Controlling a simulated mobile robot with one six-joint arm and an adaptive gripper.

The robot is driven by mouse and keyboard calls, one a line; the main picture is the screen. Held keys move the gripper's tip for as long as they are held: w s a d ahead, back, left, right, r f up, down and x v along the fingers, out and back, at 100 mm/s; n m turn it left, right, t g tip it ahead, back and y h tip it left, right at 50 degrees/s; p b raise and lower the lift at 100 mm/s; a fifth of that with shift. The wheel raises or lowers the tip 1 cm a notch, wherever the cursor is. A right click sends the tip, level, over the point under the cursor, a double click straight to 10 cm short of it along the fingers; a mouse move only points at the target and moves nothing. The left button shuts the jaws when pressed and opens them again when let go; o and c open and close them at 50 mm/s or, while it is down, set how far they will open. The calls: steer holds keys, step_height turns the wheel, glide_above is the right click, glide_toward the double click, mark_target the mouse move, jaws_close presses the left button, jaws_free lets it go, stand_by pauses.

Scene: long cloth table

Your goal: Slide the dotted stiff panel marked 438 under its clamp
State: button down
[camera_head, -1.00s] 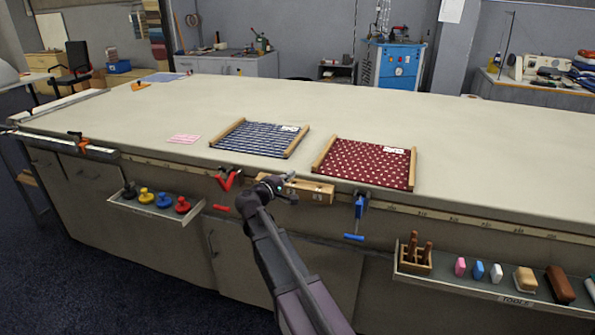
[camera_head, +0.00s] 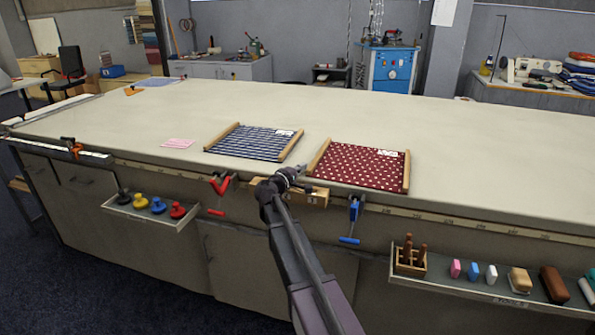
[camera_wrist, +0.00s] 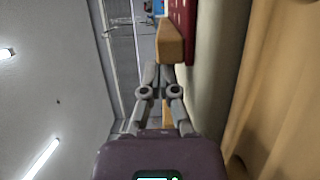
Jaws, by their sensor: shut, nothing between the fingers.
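The dotted stiff panel (camera_head: 360,166) is dark red with white dots, with a wooden bar along its left and right sides. It lies flat near the table's front edge; its white label is too small to read. A blue clamp (camera_head: 354,215) hangs on the front edge below it. My gripper (camera_head: 303,171) is shut and empty at the near end of the panel's left bar. In the wrist view my fingers (camera_wrist: 158,68) point at a wooden bar end (camera_wrist: 170,42), with red dotted cloth beside it. Whether they touch it I cannot tell.
A blue striped panel (camera_head: 253,142) lies to the left, with a red clamp (camera_head: 221,190) below it. A wooden block (camera_head: 318,198) is on the front edge beside my gripper. Tool trays (camera_head: 470,277) jut from the front. The table behind the panels is clear.

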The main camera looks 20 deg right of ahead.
stand_by(0.3)
steer(key=shift+s+d, duration=0.2)
steer(key=shift+s, duration=0.35)
steer(key=shift+s+d, duration=0.15)
steer(key=shift+s, duration=0.35)
steer(key=v, duration=1)
